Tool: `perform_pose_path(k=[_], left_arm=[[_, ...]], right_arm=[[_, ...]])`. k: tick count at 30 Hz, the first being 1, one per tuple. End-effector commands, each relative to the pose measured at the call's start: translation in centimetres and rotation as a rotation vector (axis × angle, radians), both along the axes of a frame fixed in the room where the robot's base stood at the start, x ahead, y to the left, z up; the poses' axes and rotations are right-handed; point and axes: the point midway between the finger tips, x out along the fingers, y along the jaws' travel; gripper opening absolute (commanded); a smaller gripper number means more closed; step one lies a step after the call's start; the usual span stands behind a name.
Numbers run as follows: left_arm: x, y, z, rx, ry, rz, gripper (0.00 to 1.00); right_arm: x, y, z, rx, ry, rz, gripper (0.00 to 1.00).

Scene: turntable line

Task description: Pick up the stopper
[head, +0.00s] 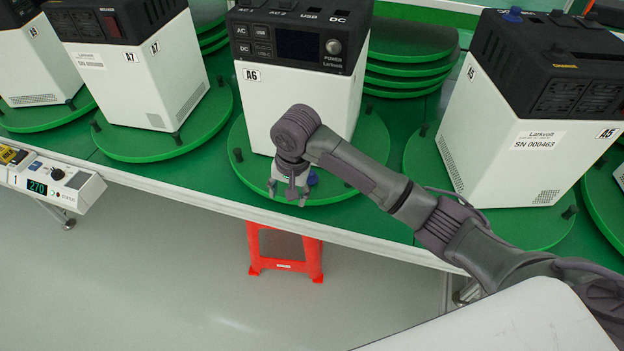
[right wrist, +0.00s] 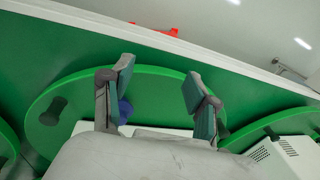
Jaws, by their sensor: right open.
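A small blue piece, which looks like the stopper (head: 312,178), is on the green turntable (head: 350,187) in front of white unit A6 (head: 258,112). In the head view it shows just right of my right gripper (head: 290,197). In the right wrist view the blue stopper (right wrist: 125,111) is partly hidden behind the left-hand finger. My right gripper also shows there (right wrist: 158,75), its two fingers spread apart with nothing between the tips, over the green turntable (right wrist: 155,83). I cannot tell whether a finger touches the stopper. My left gripper is in neither view.
Unit A7 (head: 178,85) and unit A5 (head: 508,125) stand on turntables either side. A5 has a blue knob (head: 513,14) on top. Black pegs (head: 238,155) stand on the turntable rims. A red stool (head: 284,252) is below the white table edge (head: 200,203).

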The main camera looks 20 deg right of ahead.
Motion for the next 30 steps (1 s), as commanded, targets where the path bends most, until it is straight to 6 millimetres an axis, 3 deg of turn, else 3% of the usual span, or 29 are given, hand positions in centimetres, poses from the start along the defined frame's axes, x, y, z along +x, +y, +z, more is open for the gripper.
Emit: perform_pose_path(k=[1, 6, 12, 16, 24, 30], left_arm=[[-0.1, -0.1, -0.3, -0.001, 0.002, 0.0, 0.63], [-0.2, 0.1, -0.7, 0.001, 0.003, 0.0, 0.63], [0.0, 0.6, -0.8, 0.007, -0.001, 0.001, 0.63], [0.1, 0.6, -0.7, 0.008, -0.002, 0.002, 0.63], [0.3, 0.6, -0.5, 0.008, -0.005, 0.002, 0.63], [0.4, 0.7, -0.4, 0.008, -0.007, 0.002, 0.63]], right_arm=[[1.4, -0.8, 2.3, -0.032, -0.002, -0.06, 0.59], [3.3, -3.4, 8.1, -0.125, 0.023, -0.279, 0.59], [3.9, -5.0, 11.3, -0.175, 0.031, -0.417, 0.59], [4.1, -5.5, 10.3, -0.183, 0.035, -0.439, 0.59], [4.5, -6.1, 5.2, -0.181, 0.033, -0.435, 0.59], [4.7, -6.3, 3.4, -0.179, 0.031, -0.434, 0.59]])
